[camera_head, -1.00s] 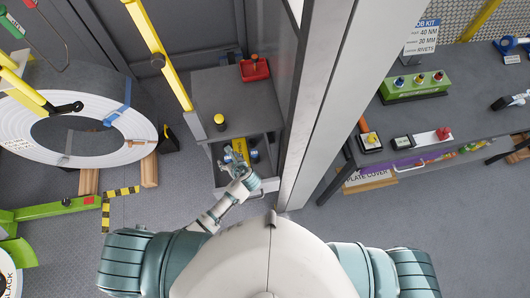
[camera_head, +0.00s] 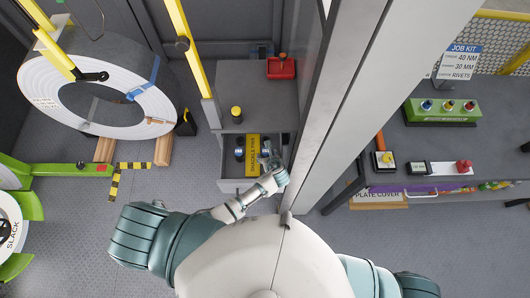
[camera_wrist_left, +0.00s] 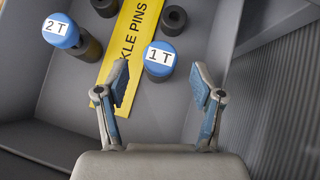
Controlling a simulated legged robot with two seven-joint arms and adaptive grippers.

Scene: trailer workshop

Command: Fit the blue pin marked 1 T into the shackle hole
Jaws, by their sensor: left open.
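The blue pin marked 1 T (camera_wrist_left: 160,58) stands in the open drawer (camera_head: 231,185), to the right of a yellow label strip (camera_wrist_left: 122,48) reading "...KLE PINS" in the left wrist view. My left gripper (camera_wrist_left: 158,95) is open and empty, its two fingers pointing at the 1 T pin, which shows beyond and between the fingertips. In the head view the left gripper (camera_head: 268,157) is over the right part of the drawer and hides part of its contents. The pin marked 2 T (camera_wrist_left: 62,32) is left of the strip. My right gripper and the shackle are not visible.
The grey cabinet (camera_head: 245,95) carries a yellow-topped item (camera_head: 236,113) and a red tray (camera_head: 281,68). A grey post (camera_head: 345,100) stands close right of the drawer. A large white coil (camera_head: 60,120) stands left.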

